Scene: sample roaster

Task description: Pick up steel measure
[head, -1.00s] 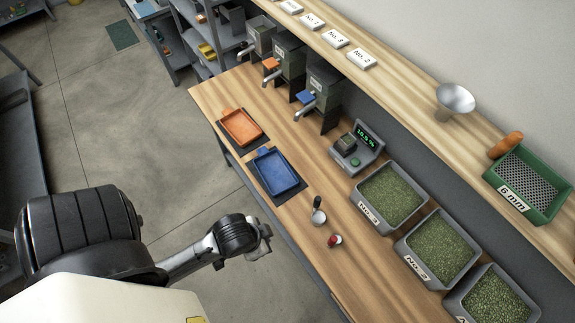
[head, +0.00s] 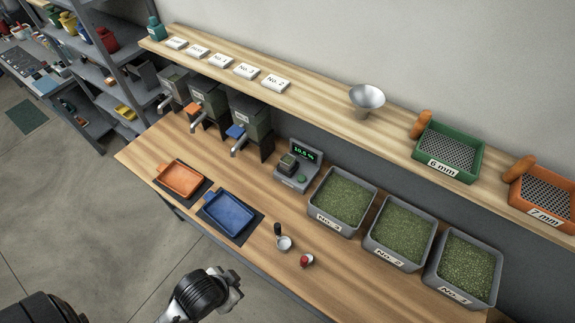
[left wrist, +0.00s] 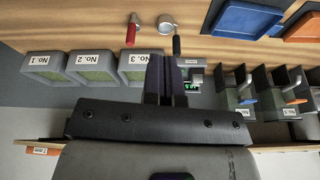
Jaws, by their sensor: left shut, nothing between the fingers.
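The steel measure (head: 284,243) is a small round metal cup with a black handle. It stands on the wooden bench near its front edge, right of the blue tray (head: 229,214). In the left wrist view the measure (left wrist: 166,22) shows at the top, its black handle pointing down toward the fingers. My left gripper (head: 234,280) is in front of the bench edge in the head view, below and left of the measure, apart from it. In the left wrist view the gripper's fingers (left wrist: 166,62) are together and empty. My right gripper is not in view.
A red-handled tool (head: 306,261) lies just right of the measure. Grey bins of green beans (head: 343,200) and a digital scale (head: 298,168) stand behind. An orange tray (head: 181,179) lies farther left.

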